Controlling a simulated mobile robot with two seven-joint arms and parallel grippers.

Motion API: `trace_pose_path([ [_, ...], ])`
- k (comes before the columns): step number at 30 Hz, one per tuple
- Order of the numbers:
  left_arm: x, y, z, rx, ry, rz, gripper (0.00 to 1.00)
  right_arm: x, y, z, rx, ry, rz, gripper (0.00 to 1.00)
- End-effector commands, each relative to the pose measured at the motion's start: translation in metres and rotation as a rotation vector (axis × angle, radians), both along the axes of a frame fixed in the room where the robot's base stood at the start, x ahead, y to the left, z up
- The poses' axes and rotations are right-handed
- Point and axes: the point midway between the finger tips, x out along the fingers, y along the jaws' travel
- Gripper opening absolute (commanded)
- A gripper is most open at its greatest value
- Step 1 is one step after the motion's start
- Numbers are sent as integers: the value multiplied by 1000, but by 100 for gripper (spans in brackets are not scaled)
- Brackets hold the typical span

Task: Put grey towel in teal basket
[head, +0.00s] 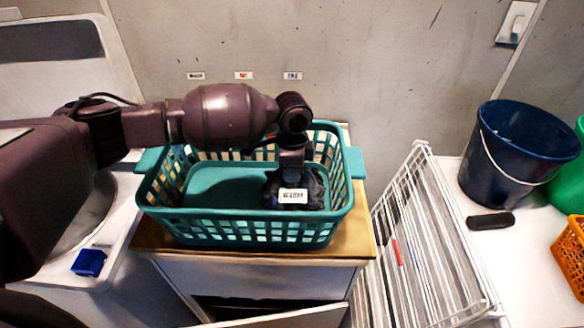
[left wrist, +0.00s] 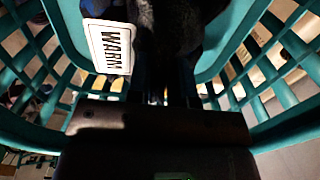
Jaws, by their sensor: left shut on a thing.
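The teal basket (head: 225,185) stands on a wooden-topped cabinet in the head view. Its lattice walls surround the gripper in the left wrist view (left wrist: 270,65). My left gripper (head: 293,168) reaches down inside the right part of the basket. It is shut on a dark grey cloth bundle, the grey towel (head: 308,190), which carries a white label reading "WARM". The towel is inside the basket walls; whether it touches the floor I cannot tell. In the left wrist view the dark towel (left wrist: 165,25) sits at the fingertips (left wrist: 165,85). My right gripper is not in view.
A white wire rack (head: 425,235) stands right of the cabinet. A navy bucket (head: 515,160), a dark object (head: 490,221) and an orange basket (head: 572,250) are on the right surface. A small blue box (head: 89,262) lies at left. A drawer (head: 290,315) hangs open below.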

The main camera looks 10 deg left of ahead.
Motion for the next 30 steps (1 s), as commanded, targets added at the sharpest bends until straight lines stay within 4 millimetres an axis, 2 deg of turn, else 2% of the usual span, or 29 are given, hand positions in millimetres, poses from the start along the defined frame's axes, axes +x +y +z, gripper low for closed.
trace_pose_path([
  [5, 0, 0, 0, -1, 0, 0, 0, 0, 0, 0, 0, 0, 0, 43],
  [6, 0, 0, 0, -1, 0, 0, 27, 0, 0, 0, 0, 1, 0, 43],
  [11, 0, 0, 0, 0, 0, 0, 51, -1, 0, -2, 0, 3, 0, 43],
  [30, 0, 0, 0, 0, 1, 0, 51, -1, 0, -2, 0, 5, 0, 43],
])
